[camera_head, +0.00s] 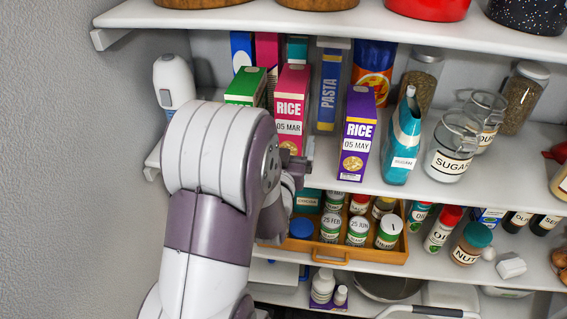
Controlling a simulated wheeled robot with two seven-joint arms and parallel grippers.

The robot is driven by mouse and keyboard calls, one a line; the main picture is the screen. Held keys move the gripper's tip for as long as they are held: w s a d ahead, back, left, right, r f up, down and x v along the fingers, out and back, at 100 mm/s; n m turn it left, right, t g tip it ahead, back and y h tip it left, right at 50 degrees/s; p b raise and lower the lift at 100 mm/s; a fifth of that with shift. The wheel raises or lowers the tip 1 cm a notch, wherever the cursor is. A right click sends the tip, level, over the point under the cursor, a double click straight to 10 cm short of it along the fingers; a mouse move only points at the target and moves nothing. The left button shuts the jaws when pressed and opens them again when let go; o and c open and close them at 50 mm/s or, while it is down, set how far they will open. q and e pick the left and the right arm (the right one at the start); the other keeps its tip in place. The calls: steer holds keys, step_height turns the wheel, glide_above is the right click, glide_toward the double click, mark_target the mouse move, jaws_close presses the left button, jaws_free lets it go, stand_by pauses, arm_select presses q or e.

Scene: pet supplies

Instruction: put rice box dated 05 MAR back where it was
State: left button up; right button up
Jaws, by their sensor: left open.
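The pink rice box labelled 05 MAR (291,100) stands upright on the middle shelf (425,188), left of centre. Its lower part is hidden behind my left gripper (302,158). My left gripper is open, low in front of this box; I cannot tell whether its fingers touch the box. A purple rice box labelled 05 MAY (358,135) stands to the right, nearer the shelf front. My right gripper is not in view.
A green box (246,88) stands left of the pink box, and a blue pasta box (329,90) stands behind right. A teal carton (402,140) and sugar jar (450,150) stand farther right. Below, a wooden tray (345,249) holds several small jars. The upper shelf (440,28) overhangs.

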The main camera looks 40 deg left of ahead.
arm_select(q)
steer(key=p+v, duration=0.2)
steer(key=v, duration=0.5)
steer(key=w+d+f+m+g+h, duration=0.3)
steer(key=d+f+g+h, duration=0.4)
steer(key=d+f, duration=0.25)
steer(key=s+d+f+m+g+h, duration=0.1)
steer(key=s+d+f+m+g, duration=0.1)
steer(key=s+d+g, duration=0.3)
steer(key=s+m+g, duration=0.1)
steer(key=s+g, duration=0.1)
steer(key=s, duration=0.1)
steer(key=shift+s+d+f+g+h, duration=0.2)
steer(key=shift+s+f+g+h, duration=0.1)
steer(key=shift+s+h, duration=0.1)
